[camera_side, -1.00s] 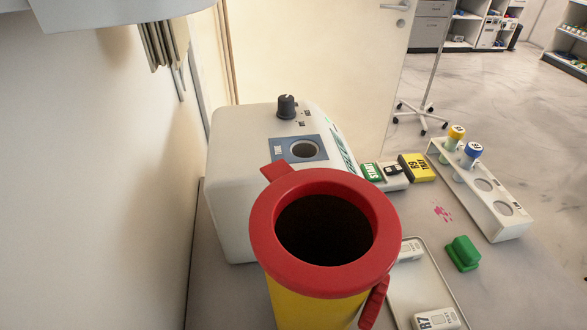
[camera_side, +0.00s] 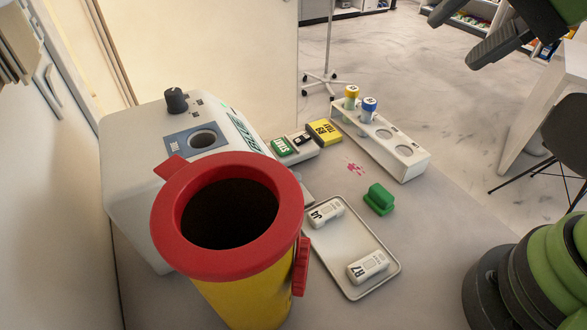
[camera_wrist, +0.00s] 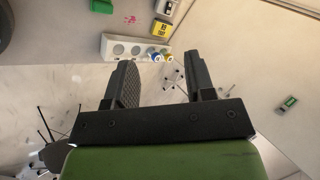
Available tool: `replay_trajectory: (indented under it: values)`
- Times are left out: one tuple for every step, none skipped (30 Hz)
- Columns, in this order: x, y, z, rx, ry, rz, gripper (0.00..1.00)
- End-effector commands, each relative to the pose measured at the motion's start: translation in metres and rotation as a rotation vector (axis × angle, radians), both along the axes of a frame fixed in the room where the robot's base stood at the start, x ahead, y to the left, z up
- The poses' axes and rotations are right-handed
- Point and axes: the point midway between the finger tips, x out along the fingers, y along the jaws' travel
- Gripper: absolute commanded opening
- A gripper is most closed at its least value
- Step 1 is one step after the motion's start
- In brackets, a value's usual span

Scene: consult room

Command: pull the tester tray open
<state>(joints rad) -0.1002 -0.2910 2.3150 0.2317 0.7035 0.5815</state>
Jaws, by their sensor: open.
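The tester, a white rounded machine (camera_side: 135,150) with a black knob (camera_side: 176,100) and a round port in a blue panel, stands at the left in the side view. Its lower front is hidden by the sharps bin, so I cannot tell how its tray stands. My gripper (camera_side: 455,42) is at the upper right, well away from the tester. In the wrist view my gripper (camera_wrist: 160,62) is open and empty.
A yellow sharps bin with a red rim (camera_side: 168,222) stands in front of the tester. A shallow tray (camera_side: 352,286) holds two white cartridges. A white rack (camera_side: 405,163) with two capped tubes, a green block (camera_side: 379,199) and a pink stain (camera_side: 355,169) are on the table.

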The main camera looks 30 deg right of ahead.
Motion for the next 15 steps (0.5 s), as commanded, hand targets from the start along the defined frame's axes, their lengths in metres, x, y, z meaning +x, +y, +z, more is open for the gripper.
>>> replay_trajectory:
  values:
    - [0.016,0.008,-0.010,0.062,0.063,-0.080,0.50]
    - [0.024,0.012,-0.016,0.101,0.097,-0.138,0.50]
    - [0.036,0.019,-0.024,0.152,0.143,-0.216,0.50]
    - [0.044,0.023,-0.032,0.187,0.179,-0.278,0.50]
    - [0.052,0.028,-0.039,0.223,0.213,-0.340,0.50]
    - [0.062,0.034,-0.051,0.265,0.258,-0.424,0.50]
    - [0.070,0.039,-0.060,0.295,0.293,-0.489,0.50]
    - [0.076,0.044,-0.070,0.324,0.327,-0.555,0.50]
    - [0.085,0.049,-0.083,0.359,0.370,-0.643,0.50]
    - [0.090,0.054,-0.094,0.383,0.401,-0.708,0.50]
    - [0.095,0.058,-0.105,0.403,0.428,-0.771,0.50]
    - [0.100,0.062,-0.118,0.429,0.462,-0.852,0.50]
    - [0.103,0.066,-0.128,0.445,0.485,-0.908,0.50]
    - [0.106,0.068,-0.138,0.459,0.504,-0.962,0.50]
    - [0.109,0.071,-0.149,0.475,0.526,-1.026,0.50]
